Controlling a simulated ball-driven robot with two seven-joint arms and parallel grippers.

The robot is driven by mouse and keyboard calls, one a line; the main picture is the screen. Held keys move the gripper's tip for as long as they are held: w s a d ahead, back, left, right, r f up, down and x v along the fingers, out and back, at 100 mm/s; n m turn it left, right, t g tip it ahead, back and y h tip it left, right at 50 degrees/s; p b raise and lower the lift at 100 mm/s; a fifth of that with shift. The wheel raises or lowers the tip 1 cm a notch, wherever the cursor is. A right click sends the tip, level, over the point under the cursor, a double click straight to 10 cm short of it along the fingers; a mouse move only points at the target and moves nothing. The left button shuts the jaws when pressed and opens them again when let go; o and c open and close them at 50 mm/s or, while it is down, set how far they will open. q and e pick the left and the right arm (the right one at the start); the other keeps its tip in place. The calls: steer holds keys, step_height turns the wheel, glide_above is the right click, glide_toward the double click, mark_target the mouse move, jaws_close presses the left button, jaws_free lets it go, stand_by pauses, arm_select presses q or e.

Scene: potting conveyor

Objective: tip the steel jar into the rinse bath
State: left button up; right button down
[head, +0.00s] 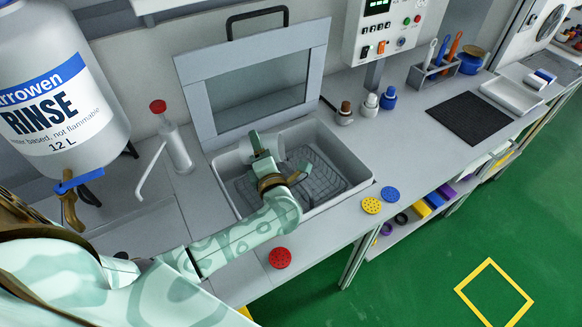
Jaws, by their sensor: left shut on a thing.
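The rinse bath (358,180) is a grey rectangular basin set into the bench, with its framed glass lid (250,88) raised at the back. A dark mesh basket (322,180) lies inside it. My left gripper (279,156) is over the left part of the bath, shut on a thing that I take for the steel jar. My right gripper is not in view.
A large rinse container (60,95) with a blue tap hangs at left, beside a red-capped dispenser bottle (174,140). Red (280,258), yellow (371,205) and blue (390,193) discs lie along the front edge. Small capped bottles (370,105) stand right of the bath.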

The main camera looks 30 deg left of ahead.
arm_select(q)
steer(key=shift+w+d+r+m+t+y+p, duration=0.1)
steer(key=shift+d+r+m+t+y+p, duration=0.25)
steer(key=shift+m, duration=0.6)
steer(key=shift+w+d+r+m+t+h+p, duration=0.1)
steer(key=shift+r+m+t+p, duration=0.15)
steer(key=shift+r+m+p, duration=0.5)
stand_by(1.0)
